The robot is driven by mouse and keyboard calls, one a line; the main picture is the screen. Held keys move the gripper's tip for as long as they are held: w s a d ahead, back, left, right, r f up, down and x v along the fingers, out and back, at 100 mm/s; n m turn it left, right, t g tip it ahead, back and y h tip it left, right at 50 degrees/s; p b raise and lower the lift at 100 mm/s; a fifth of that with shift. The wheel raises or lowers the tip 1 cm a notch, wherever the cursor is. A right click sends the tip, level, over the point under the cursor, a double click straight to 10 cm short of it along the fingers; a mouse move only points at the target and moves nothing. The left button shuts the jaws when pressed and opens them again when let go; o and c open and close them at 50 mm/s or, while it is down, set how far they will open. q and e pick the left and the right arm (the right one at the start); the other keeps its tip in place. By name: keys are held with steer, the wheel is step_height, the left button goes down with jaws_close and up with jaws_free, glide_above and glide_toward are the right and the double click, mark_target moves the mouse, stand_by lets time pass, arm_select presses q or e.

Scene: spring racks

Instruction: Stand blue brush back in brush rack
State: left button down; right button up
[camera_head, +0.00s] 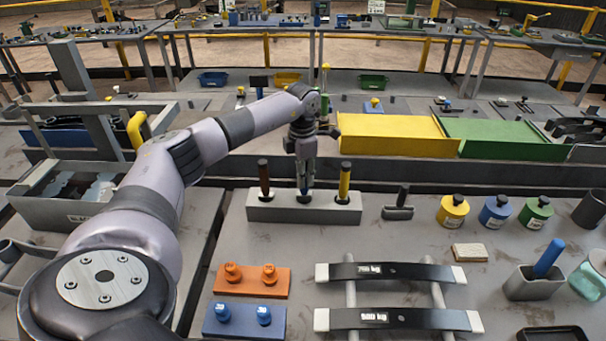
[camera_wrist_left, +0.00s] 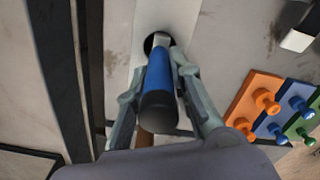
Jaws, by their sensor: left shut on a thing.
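The brush rack (camera_head: 265,211) is a pale grey block on the bench, with a brown-handled brush (camera_head: 264,178) at its left end and a yellow-handled brush (camera_head: 344,181) at its right end. My left gripper (camera_head: 304,186) points down over the middle of the rack, between them. In the left wrist view it is shut on the blue brush (camera_wrist_left: 159,72), with a finger on each side. The brush's metal neck meets a dark round hole in the rack (camera_wrist_left: 165,14); how deep it sits is hidden. My right gripper is not in view.
The two neighbouring handles stand close to my gripper. Orange (camera_head: 252,281) and blue (camera_head: 244,319) knob plates lie in front. Weight bars (camera_head: 415,272) and a grey cup (camera_head: 522,285) holding a blue-handled thing (camera_head: 548,257) are at right. Yellow (camera_head: 392,135) and green trays lie behind.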

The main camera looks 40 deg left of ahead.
arm_select(q)
steer(key=shift+f, duration=0.5)
steer(key=c, duration=1.3)
jaws_free()
steer(key=shift+c, duration=0.2)
steer(key=o, duration=0.5)
steer(key=shift+r+p, duration=2.5)
steer(key=shift+r, duration=1.05)
steer(key=shift+f, duration=0.1)
